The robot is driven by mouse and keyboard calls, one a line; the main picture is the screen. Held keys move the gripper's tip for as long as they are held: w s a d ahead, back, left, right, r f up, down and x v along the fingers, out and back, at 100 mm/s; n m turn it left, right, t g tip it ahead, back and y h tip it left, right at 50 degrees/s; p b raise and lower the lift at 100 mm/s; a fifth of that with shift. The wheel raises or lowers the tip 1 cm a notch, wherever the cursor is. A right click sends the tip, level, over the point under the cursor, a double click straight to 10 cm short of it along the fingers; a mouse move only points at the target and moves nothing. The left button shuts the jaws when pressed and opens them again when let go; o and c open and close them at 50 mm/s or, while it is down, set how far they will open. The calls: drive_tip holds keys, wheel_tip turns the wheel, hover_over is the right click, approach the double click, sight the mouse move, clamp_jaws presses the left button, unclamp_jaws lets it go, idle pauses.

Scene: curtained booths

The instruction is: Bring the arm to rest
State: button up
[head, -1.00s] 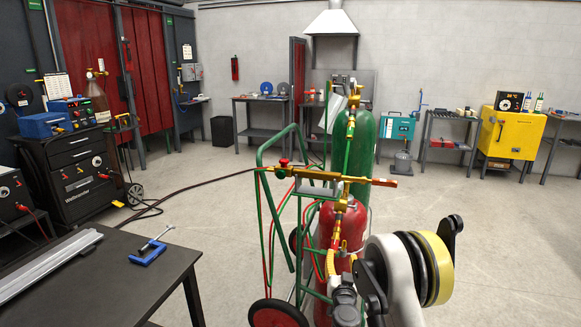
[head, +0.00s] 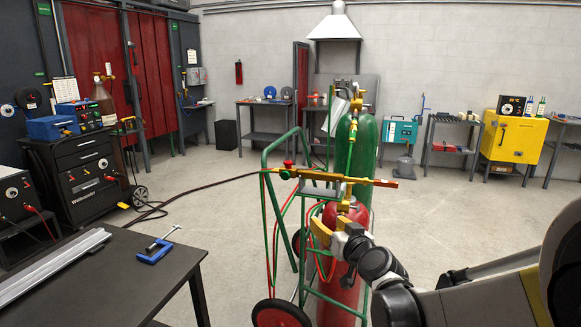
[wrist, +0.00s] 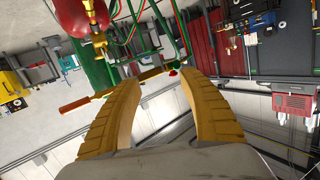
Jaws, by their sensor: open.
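My gripper (wrist: 161,84) shows in the wrist view with its two yellow fingers spread apart and nothing between them. In the head view my gripper (head: 322,234) is in front of the red cylinder (head: 340,275) on the green cart. My dark arm reaches to it from the right edge. A brass torch (head: 345,180) lies across the top of the cart, above the gripper in the picture. In the wrist view the torch (wrist: 85,104) shows beyond the fingers, and the red cylinder (wrist: 72,14) is at upper left. Whether the gripper touches the cylinder or cart, I cannot tell.
The green cart (head: 272,215) also carries a green cylinder (head: 362,140). A dark table (head: 130,285) with a blue clamp (head: 155,250) stands at left. A hose runs along the floor to the cart.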

drive_tip(key=s+d+f+g+h, duration=0.1)
drive_tip(key=s+d+f+g, duration=0.1)
drive_tip(key=s, duration=0.9)
drive_tip(key=s+d+f+m+g+h, duration=0.1)
drive_tip(key=s+d+f+g+h, duration=0.1)
drive_tip(key=s, duration=0.9)
drive_tip(key=s+d+f+g+h, duration=0.1)
drive_tip(key=s+d+g, duration=0.3)
drive_tip(key=s, duration=0.7)
drive_tip(key=shift+s+d+f+m, duration=0.4)
drive_tip(key=shift+d+f, duration=0.1)
drive_tip(key=shift+f, duration=0.25)
